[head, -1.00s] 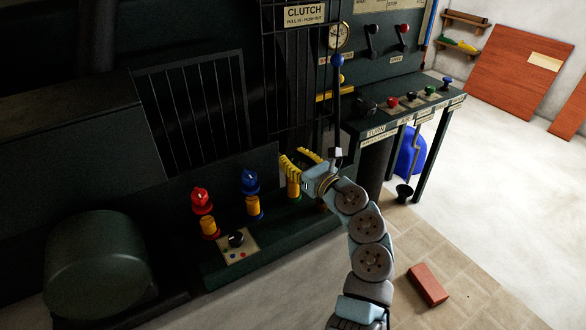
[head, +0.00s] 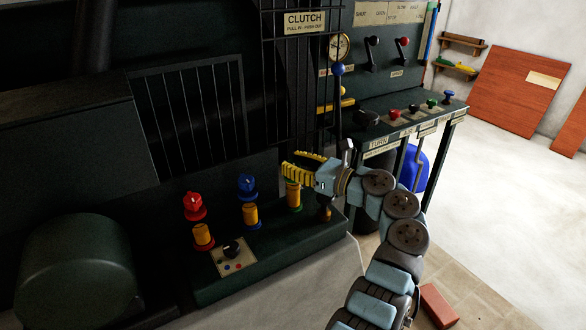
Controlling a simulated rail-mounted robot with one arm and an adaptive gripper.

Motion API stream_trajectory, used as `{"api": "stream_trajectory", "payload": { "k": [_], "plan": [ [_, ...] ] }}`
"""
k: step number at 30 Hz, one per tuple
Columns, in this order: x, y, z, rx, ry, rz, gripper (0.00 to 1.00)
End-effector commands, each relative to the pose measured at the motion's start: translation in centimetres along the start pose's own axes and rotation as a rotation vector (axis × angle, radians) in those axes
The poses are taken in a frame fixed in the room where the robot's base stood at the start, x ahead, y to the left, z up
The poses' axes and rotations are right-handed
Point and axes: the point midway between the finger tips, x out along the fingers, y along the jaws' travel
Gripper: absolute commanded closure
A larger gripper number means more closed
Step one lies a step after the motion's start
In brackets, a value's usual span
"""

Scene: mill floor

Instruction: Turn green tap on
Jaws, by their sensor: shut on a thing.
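The green tap (head: 294,196) is a yellow post with a green collar, on the right part of the low dark plinth. Its top is hidden behind my gripper. My gripper (head: 298,169), with yellow ribbed fingers, reaches in from the right at the tap's top and is shut on it. The fingers point left, and the exact contact is hidden. To the left stand the blue tap (head: 248,188) and the red tap (head: 194,205), each with a coloured handle on a yellow post.
A dial plate (head: 233,255) sits on the plinth's front left. A caged clutch rod with a blue ball (head: 337,69) rises behind my gripper. A control bench (head: 400,122) with coloured knobs stands at the right. A red brick (head: 438,305) lies on the floor.

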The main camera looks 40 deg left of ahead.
Motion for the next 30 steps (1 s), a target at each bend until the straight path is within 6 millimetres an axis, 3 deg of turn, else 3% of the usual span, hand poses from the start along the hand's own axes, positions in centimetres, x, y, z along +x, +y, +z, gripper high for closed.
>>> {"api": "stream_trajectory", "payload": {
  "k": [29,30],
  "plan": [
    [-0.06,-0.08,-0.15,0.001,0.002,0.064,1.0],
    [-0.06,-0.08,-0.15,0.001,0.002,0.064,0.53]
  ]
}}
